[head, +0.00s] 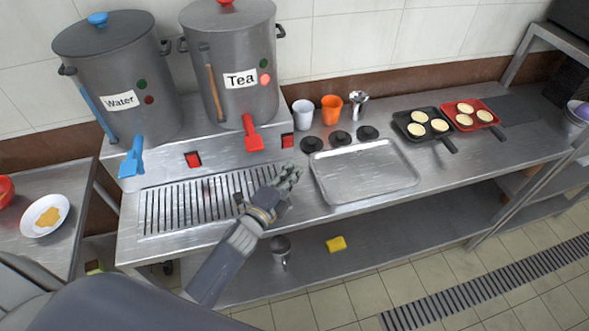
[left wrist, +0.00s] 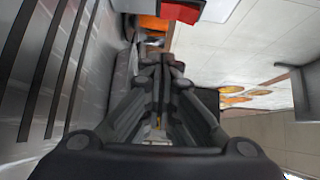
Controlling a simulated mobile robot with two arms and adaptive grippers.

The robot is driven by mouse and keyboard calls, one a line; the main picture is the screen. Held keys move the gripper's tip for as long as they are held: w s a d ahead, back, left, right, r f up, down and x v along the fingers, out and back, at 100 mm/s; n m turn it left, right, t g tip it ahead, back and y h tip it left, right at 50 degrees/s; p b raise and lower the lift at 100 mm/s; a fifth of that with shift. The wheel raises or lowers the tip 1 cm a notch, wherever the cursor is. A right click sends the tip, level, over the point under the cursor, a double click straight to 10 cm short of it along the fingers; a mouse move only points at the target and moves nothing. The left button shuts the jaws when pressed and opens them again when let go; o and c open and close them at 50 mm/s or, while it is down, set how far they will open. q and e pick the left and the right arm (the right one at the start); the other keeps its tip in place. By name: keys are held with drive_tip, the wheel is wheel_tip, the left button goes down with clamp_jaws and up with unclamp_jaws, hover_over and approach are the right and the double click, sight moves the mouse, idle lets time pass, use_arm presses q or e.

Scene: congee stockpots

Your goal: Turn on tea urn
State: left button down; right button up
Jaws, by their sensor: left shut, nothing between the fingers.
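The tea urn (head: 231,108) is a tall grey pot labelled "Tea" with a red tap (head: 253,136). It has a dark green light (head: 263,63) and a red light (head: 264,79), brighter than the one on the water urn. A red switch (head: 287,140) sits on the base front right of the red tap. My left gripper (head: 291,172) is shut and empty, in front of and below that switch, apart from it in the head view. In the left wrist view its closed fingers (left wrist: 165,62) point toward a red part at the top edge, partly cut off. My right gripper is not seen.
The water urn (head: 118,75) with a blue tap (head: 132,158) stands left, with another red switch (head: 193,159). A drip grate (head: 190,208) lies below. Right are a white cup (head: 303,114), an orange cup (head: 332,109), a metal tray (head: 364,172) and pans (head: 425,125).

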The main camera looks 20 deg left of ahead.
use_arm(q)
drive_tip(key=s, duration=0.1)
drive_tip(key=a+f, duration=0.1)
drive_tip(key=s+a+b, duration=0.1)
drive_tip(key=shift+s+f, duration=0.25)
drive_tip(key=shift+s, duration=0.1)
drive_tip(key=s+b, duration=0.1)
drive_tip(key=s, duration=0.2)
drive_tip(key=shift+s+r, duration=0.15)
drive_tip(key=shift+s, duration=0.25)
drive_tip(key=shift+s+a, duration=0.15)
drive_tip(key=shift+s, duration=0.15)
drive_tip(key=shift+s+a, duration=0.15)
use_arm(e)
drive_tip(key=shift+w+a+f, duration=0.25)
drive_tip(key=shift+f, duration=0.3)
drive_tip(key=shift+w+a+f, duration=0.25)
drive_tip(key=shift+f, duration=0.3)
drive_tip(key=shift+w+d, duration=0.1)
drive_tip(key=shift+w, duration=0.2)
